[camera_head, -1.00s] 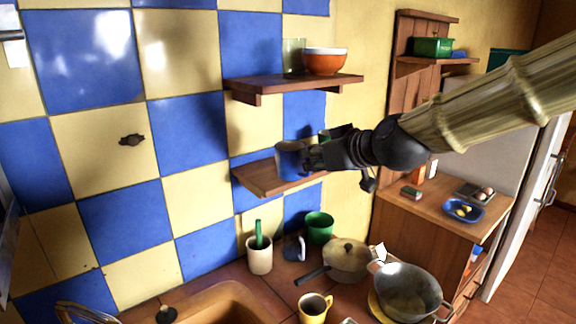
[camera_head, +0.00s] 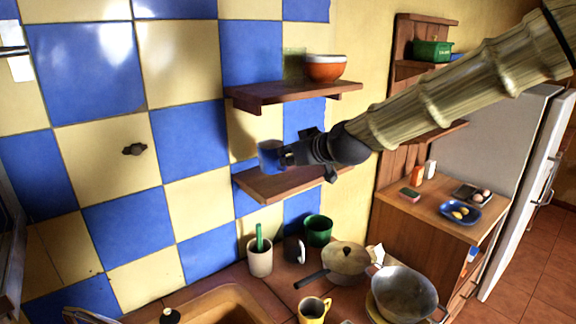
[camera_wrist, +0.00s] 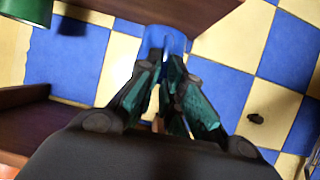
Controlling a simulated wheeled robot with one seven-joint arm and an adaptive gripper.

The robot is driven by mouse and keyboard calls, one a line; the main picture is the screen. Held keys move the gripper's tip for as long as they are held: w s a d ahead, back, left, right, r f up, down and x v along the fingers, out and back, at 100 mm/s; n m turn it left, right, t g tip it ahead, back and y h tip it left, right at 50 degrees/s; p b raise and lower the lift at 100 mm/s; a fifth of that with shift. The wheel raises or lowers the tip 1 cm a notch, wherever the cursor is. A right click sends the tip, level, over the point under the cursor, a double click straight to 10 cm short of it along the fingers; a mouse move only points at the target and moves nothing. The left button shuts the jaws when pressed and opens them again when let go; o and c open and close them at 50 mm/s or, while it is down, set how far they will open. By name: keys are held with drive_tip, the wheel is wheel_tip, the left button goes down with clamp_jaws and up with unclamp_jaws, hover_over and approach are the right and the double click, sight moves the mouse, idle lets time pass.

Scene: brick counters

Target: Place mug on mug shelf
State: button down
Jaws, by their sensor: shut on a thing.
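A blue mug (camera_head: 271,156) is at the tip of my gripper (camera_head: 289,155) in the head view. It also shows in the wrist view (camera_wrist: 165,37), between the dark teal fingers of my gripper (camera_wrist: 163,70). My gripper is shut on it. The lower wooden shelf (camera_head: 285,185) on the tiled wall lies just below the mug in the picture. The mug appears raised above the shelf, near its left end. Whether it is directly over the board is hard to tell. My gripper and arm hide part of the space above the shelf's right half.
The upper shelf (camera_head: 270,90) is above my gripper and carries an orange bowl (camera_head: 325,68) and a glass (camera_head: 293,62). Below, the counter holds a white cup (camera_head: 260,260), a green cup (camera_head: 318,230), a lidded pot (camera_head: 346,260) and a yellow mug (camera_head: 313,309).

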sight(286, 168)
wheel_tip(286, 168, down, 3)
drive_tip(key=shift+f+p, duration=0.15)
drive_tip(key=shift+p, duration=0.6)
drive_tip(key=c, duration=1.5)
unclamp_jaws()
drive_tip(key=shift+f, duration=0.1)
drive_tip(key=shift+c, duration=0.2)
drive_tip(key=b+v, duration=0.3)
drive_tip(key=v, duration=0.9)
